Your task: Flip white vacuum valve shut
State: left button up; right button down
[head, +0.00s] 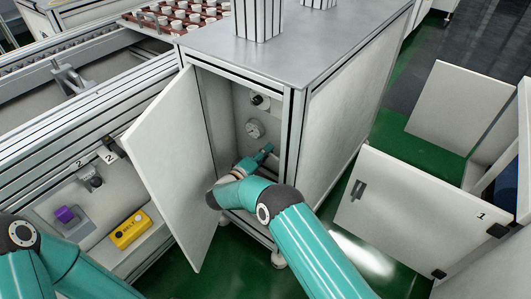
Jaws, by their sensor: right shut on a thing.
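The open cabinet (300,132) stands in the middle of the head view, with its white door (172,160) swung out to the left. Inside, on the back wall, are a round gauge (254,128) and a black-and-white round fitting (259,100) above it. My right gripper (265,151) is inside the cabinet, below the gauge. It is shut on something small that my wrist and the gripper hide. I cannot make out the white vacuum valve or its lever position. My left arm shows at the lower left; its gripper is out of view.
The cabinet's door and right side wall are close on both sides of my right arm. A yellow control box (131,229) and a purple knob (65,214) are at left. A panel marked 1 (419,215) stands open at right. Green floor shows between.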

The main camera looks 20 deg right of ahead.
jog(key=shift+w+f+n, duration=0.1)
jog(key=shift+f+n, duration=0.35)
jog(key=shift+n, duration=0.65)
jog(key=shift+f, duration=0.1)
jog(key=c, duration=1.1)
grip_release()
jog(key=shift+c, duration=0.2)
jog(key=shift+a, duration=0.1)
jog(key=v, duration=1.2)
jog(key=shift+f, duration=0.1)
